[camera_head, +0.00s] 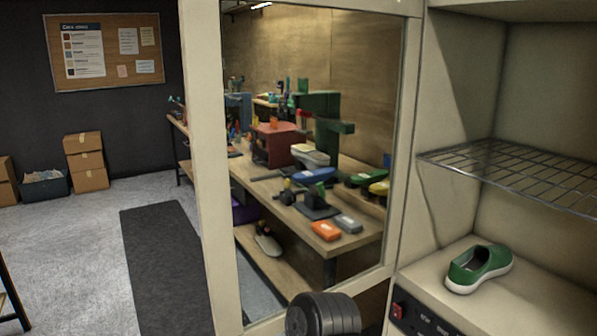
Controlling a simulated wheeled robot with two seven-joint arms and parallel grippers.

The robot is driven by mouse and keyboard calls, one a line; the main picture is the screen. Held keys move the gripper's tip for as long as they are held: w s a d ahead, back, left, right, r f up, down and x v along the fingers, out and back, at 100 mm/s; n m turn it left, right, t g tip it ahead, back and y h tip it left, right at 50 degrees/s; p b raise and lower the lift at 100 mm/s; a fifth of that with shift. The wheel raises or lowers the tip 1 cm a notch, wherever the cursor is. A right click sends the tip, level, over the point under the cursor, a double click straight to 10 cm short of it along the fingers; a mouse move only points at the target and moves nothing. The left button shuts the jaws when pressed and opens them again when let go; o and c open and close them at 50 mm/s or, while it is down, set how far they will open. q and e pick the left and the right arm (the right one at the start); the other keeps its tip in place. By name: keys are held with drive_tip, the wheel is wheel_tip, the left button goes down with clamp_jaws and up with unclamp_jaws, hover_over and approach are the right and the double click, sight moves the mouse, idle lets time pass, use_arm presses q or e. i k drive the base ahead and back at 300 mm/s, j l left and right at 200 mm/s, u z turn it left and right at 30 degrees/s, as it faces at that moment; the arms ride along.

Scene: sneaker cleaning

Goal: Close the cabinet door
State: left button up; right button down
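The cabinet door (208,170) is a cream frame around a large clear pane, standing open at the centre of the head view. Its right side meets the cream cabinet (455,130), whose open interior shows on the right. A green sneaker (480,268) with a white sole sits on the cabinet floor, below a wire shelf. A dark, ribbed, rounded part of my arm shows at the bottom centre, overlapping the door's lower part. I cannot tell whether it touches the door. No fingers of either gripper are visible.
The wire shelf (520,175) is empty where visible. A control panel with a red switch (398,310) is below the cabinet floor. Through the pane, a workbench (350,245) holds tools and shoes. Left of the door are a dark mat (165,270), open floor and cardboard boxes (86,160).

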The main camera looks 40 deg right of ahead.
sight(200, 20)
drive_tip(key=i+j+z, duration=0.15)
drive_tip(key=i+z, duration=0.3)
drive_tip(key=i+j+z, duration=0.25)
drive_tip(key=z, duration=0.2)
drive_tip(key=i+j+z, duration=0.1)
drive_tip(key=i+z, duration=0.15)
drive_tip(key=z, duration=0.2)
drive_tip(key=i+j+z, duration=0.2)
drive_tip(key=z, duration=0.3)
drive_tip(key=i+j+z, duration=0.2)
drive_tip(key=z, duration=0.25)
drive_tip(key=i+j+z, duration=0.1)
drive_tip(key=j+z, duration=0.7)
drive_tip(key=z, duration=0.15)
drive_tip(key=j+z, duration=0.2)
drive_tip(key=i+j+z, duration=0.15)
drive_tip(key=j, duration=0.15)
